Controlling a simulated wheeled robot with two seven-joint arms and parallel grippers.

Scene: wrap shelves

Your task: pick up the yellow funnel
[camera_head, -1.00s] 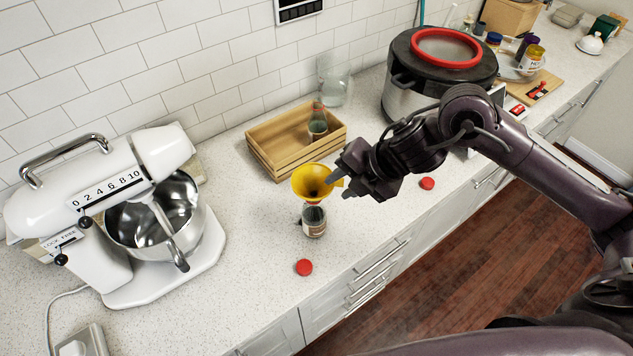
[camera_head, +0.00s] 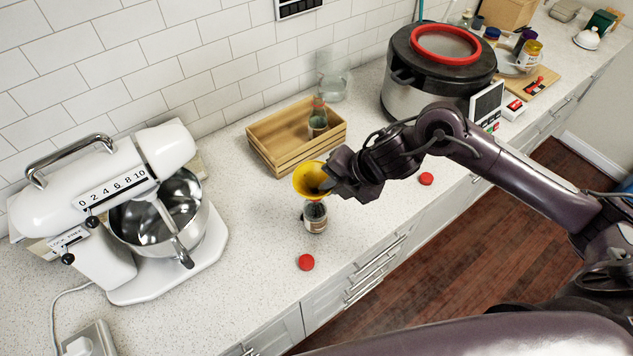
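The yellow funnel (camera_head: 305,180) sits at the mouth of a small glass jar (camera_head: 316,222) with a label, on the pale counter in front of the wooden crate. My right gripper (camera_head: 328,182) reaches it from the right and overlaps the funnel's right rim. Its dark fingertips hide that side of the funnel, including the tab seen there before. Whether the fingers are closed on the rim or only around it cannot be made out. My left gripper is not in view.
A wooden crate (camera_head: 270,150) holding a bottle (camera_head: 318,122) stands behind. A white stand mixer (camera_head: 115,195) is at left, a large cooker (camera_head: 420,90) at the back right. Red lids lie on the counter (camera_head: 306,262) and (camera_head: 426,179). The counter's front edge is close.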

